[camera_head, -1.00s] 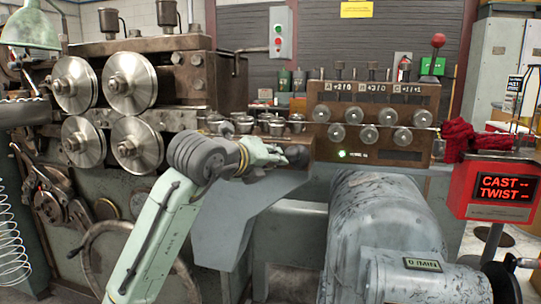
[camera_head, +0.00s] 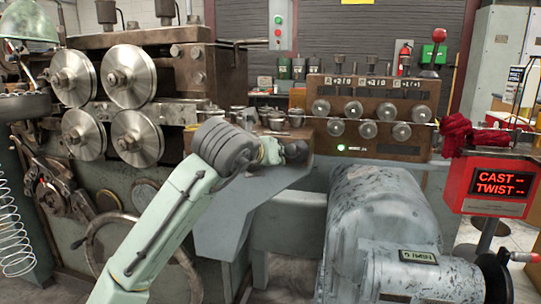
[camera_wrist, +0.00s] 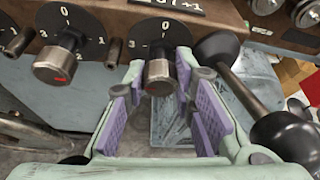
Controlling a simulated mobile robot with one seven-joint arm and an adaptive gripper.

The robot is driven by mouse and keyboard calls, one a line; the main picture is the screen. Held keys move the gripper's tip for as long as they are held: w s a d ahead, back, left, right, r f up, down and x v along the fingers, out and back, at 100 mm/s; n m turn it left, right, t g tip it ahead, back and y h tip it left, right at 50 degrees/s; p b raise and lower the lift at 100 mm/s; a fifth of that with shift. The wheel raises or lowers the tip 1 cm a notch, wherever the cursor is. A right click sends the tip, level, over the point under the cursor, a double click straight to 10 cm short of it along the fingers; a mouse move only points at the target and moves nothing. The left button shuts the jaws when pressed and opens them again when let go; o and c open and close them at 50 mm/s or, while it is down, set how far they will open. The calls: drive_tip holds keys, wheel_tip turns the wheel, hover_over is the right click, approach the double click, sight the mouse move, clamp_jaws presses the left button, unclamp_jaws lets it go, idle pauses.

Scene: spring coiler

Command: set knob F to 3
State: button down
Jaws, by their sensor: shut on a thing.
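In the wrist view, my gripper (camera_wrist: 161,76) has its two purple-padded fingers on either side of a dark knob with a metal rim (camera_wrist: 157,72), shut on it. A dial plate above this knob shows 0 at the top and a 3 at its left; a reddish mark shows on the knob's face. No letter F is readable. A second, similar knob (camera_wrist: 62,62) with a red mark sits to the left under its own 0 scale. In the head view, my gripper (camera_head: 295,152) is at the bench's right end, and the held knob is hidden.
A brown panel (camera_head: 320,92) with several round metal knobs stands behind my gripper. A dark ball-ended lever (camera_wrist: 250,95) is close to the right finger. A grey motor (camera_head: 375,215) stands below right. The red display (camera_head: 490,185) reads CAST -- and TWIST --.

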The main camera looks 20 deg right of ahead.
drive_tip(key=c, duration=1.6)
unclamp_jaws()
drive_tip(key=v, duration=1.2)
